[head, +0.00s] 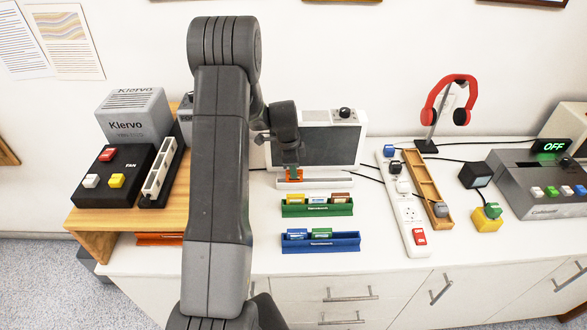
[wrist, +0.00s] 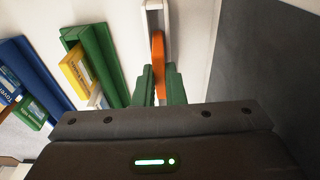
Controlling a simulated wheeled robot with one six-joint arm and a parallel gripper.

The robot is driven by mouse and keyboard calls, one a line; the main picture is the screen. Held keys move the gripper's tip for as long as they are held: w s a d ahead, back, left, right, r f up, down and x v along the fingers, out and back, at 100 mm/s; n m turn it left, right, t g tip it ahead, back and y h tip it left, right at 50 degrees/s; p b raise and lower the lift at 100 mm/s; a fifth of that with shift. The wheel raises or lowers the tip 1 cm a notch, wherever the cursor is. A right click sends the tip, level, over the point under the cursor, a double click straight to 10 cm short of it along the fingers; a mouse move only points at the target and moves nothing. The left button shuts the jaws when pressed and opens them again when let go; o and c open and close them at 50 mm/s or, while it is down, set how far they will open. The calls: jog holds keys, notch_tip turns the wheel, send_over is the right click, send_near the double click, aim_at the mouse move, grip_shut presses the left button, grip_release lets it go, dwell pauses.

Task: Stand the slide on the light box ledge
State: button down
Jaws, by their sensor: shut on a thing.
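The light box (head: 330,148) stands against the wall with a dark panel, and its white ledge (head: 318,181) runs along its front. My gripper (head: 291,168) is in front of the panel's left part, shut on an orange slide (head: 296,176). The slide is upright at the left part of the ledge. In the wrist view the orange slide (wrist: 158,58) sits between my gripper's green fingertips (wrist: 160,82), in line with the white ledge (wrist: 154,14). I cannot tell whether its bottom edge touches the ledge. The fingers hide part of it.
A green rack (head: 292,212) with several slides and a blue rack (head: 345,245) with slides lie in front of the ledge. A power strip (head: 408,210) and a wooden tray (head: 430,190) lie to the right. A wooden shelf (head: 105,222) stands left.

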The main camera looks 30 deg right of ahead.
jog(key=shift+f, duration=0.3)
jog(key=c, duration=1.5)
grip_release()
jog(key=shift+r, duration=0.15)
notch_tip(320, 180, up, 12)
jog(key=a+b, duration=0.1)
jog(key=shift+w+a, duration=0.15)
jog(key=shift+w, duration=0.2)
